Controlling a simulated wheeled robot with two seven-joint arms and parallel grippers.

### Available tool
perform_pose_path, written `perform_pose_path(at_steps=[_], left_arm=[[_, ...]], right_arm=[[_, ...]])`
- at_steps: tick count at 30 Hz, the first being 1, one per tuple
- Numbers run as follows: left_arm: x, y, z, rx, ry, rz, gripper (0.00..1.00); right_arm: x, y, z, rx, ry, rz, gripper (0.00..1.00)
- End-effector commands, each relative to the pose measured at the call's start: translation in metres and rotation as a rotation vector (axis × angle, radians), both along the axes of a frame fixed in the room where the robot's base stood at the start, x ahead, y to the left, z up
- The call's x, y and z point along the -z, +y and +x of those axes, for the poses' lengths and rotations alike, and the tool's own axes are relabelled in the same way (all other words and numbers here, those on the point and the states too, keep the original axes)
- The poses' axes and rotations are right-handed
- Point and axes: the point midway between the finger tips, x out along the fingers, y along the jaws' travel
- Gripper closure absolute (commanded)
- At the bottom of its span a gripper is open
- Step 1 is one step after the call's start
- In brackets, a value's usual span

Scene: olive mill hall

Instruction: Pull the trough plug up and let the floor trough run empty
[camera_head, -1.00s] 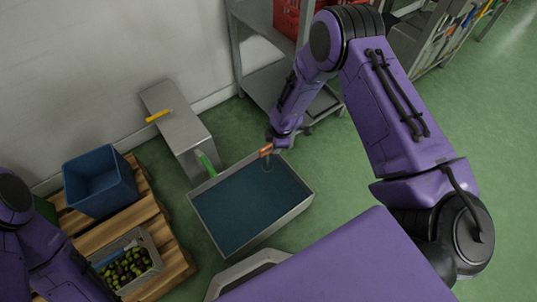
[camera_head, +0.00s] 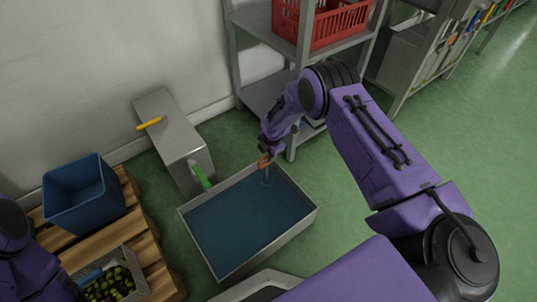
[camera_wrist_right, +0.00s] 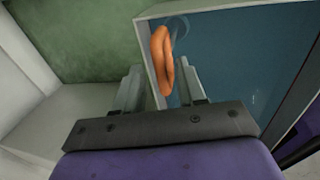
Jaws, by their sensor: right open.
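The floor trough (camera_head: 303,222) is a grey metal basin full of dark blue-green liquid. The plug's orange ring handle (camera_head: 265,161) stands at the trough's far edge on a thin stem. In the right wrist view the ring (camera_wrist_right: 163,60) is upright between the tips of my right gripper (camera_wrist_right: 160,84), whose fingers are open on both sides of it. I cannot tell whether a finger touches it. In the head view my right gripper (camera_head: 267,149) is right at the ring and partly hides it. My left arm shows at the left edge; its gripper is out of view.
A grey metal box (camera_head: 172,138) with yellow and green handles stands behind the trough. A pallet (camera_head: 145,248) at left carries a blue bin (camera_head: 80,195) and an olive crate (camera_head: 135,262). A shelf (camera_head: 240,65) with a red crate (camera_head: 335,28) stands behind my right arm.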

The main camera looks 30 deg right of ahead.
Motion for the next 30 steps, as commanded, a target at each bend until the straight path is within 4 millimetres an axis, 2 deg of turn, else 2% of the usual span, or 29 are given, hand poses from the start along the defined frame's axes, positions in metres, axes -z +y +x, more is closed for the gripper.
perform_pose_path(at_steps=[3,4,7,8,14,22,30], left_arm=[[-0.001,0.000,0.000,0.000,0.000,0.000,1.00],[-0.001,0.000,0.000,0.000,0.000,0.000,1.00],[-0.001,0.000,0.000,0.000,0.000,0.000,1.00],[-0.001,0.000,0.000,0.000,0.000,0.000,1.00],[-0.003,0.000,0.000,0.000,0.000,0.000,1.00],[-0.037,0.001,0.001,0.002,-0.001,0.003,1.00],[-0.035,0.001,0.002,0.002,-0.002,0.004,1.00]], right_arm=[[-0.001,0.000,0.000,0.000,0.000,0.000,0.60],[-0.001,0.000,0.000,0.000,0.000,0.000,0.63],[-0.001,0.000,0.000,0.000,0.000,0.000,0.96],[-0.001,0.000,0.000,0.000,0.000,0.000,1.00],[-0.003,0.000,0.000,0.000,0.000,0.000,1.00],[-0.047,0.000,0.000,0.001,0.000,0.001,1.00],[-0.046,0.000,0.001,0.000,-0.002,0.000,1.00]])
